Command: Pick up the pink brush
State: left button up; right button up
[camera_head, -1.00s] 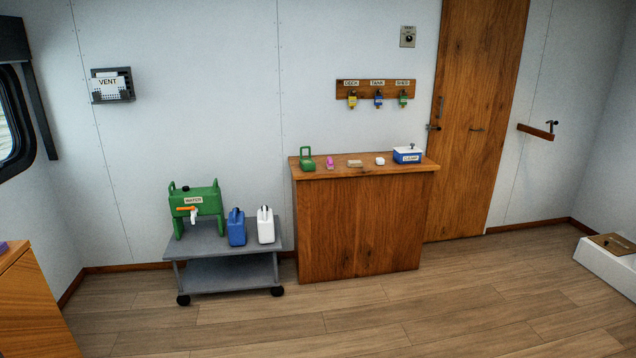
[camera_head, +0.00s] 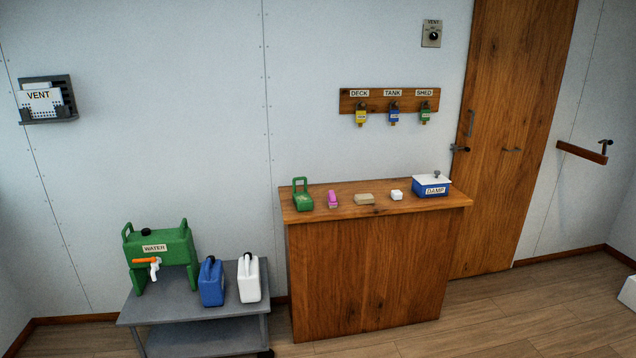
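The pink brush (camera_head: 332,199) is a small pink item on the wooden counter (camera_head: 372,270). It sits toward the left of the counter top, between a green handled item (camera_head: 302,196) and a tan block (camera_head: 364,199). Nothing touches it. Neither of my grippers shows in the head view.
A white cube (camera_head: 396,195) and a blue DAMP box (camera_head: 431,186) stand farther right on the counter. A grey cart (camera_head: 190,318) at left holds a green WATER tank (camera_head: 162,256), a blue jug (camera_head: 211,282) and a white jug (camera_head: 249,278). Floor shows in front at right.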

aim_at(331, 197)
jog(key=i+z, duration=0.1)
jog(key=i, duration=0.45)
jog(key=i+j+z, duration=0.1)
jog(key=i, duration=0.45)
jog(key=i+j, duration=0.15)
jog(key=i, duration=0.4)
jog(key=l+z, duration=0.05)
